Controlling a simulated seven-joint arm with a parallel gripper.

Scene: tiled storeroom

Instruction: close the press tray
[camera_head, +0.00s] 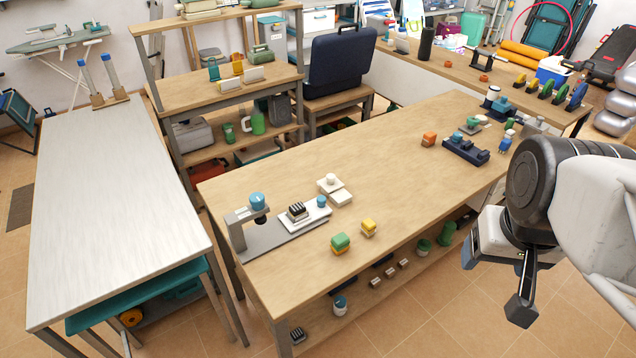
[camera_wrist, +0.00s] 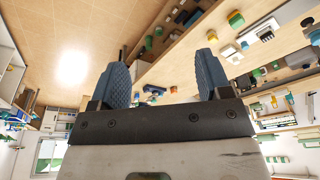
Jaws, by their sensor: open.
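The press (camera_head: 238,232) stands at the near left end of the long wooden table, with a grey base and a blue round top. Its white tray (camera_head: 316,218) sticks out to the right along the base. A dark striped block (camera_head: 297,211) sits on the tray, and a blue knob (camera_head: 321,201) is at its far right end. My gripper (camera_head: 497,280) is at the right, off the table's front edge and well apart from the tray. In the wrist view my gripper (camera_wrist: 162,62) is open and empty, its two blue-grey fingers spread wide.
Green (camera_head: 340,243) and yellow (camera_head: 368,228) blocks stand in front of the tray. White pieces (camera_head: 335,189) lie behind it. An orange block (camera_head: 429,139) and a dark blue device (camera_head: 465,150) are farther right. The table's middle is clear.

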